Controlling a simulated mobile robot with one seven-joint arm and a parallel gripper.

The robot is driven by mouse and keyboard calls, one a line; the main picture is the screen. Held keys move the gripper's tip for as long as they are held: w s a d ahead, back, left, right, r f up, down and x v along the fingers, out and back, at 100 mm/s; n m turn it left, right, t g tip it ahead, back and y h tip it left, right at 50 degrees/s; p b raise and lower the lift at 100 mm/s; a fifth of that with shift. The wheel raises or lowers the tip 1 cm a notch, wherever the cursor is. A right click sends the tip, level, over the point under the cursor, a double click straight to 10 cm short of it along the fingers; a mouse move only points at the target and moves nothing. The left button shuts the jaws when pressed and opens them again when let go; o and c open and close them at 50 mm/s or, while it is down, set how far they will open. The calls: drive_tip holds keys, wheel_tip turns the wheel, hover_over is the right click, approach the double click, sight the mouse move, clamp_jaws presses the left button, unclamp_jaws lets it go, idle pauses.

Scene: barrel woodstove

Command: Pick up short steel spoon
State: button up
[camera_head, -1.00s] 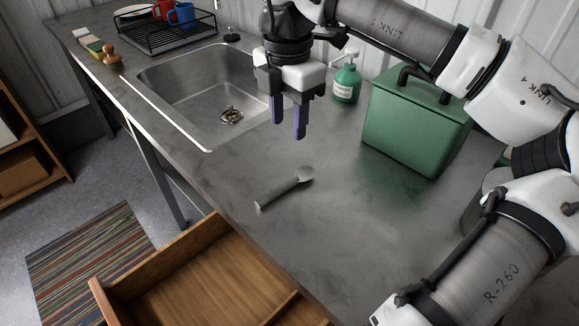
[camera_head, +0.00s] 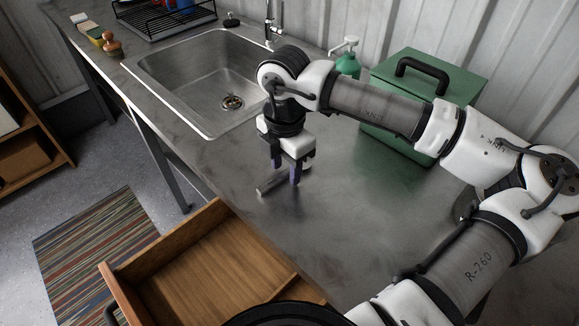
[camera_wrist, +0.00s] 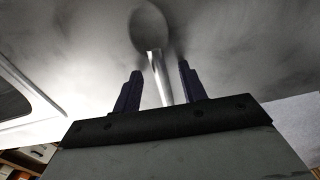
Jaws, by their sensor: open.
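The short steel spoon (camera_head: 268,186) lies on the grey countertop near its front edge, partly hidden behind my gripper in the head view. In the wrist view the spoon (camera_wrist: 150,35) shows its oval bowl at the top, with its neck running down between my fingers. My gripper (camera_head: 285,177) points down directly over the spoon. Its two dark purple fingers are open, one on each side of the spoon's neck, as the wrist view (camera_wrist: 157,88) shows. The lower part of the handle is hidden by the gripper body there. I cannot tell whether the fingertips touch the counter.
An open wooden drawer (camera_head: 200,262) sticks out below the counter's front edge. A steel sink (camera_head: 190,75) is at the back left. A green box (camera_head: 405,140) and a green soap bottle (camera_head: 348,65) stand behind. The counter right of the spoon is clear.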

drive_tip(key=shift+f, duration=0.2)
clamp_jaws()
drive_tip(key=shift+r, duration=0.1)
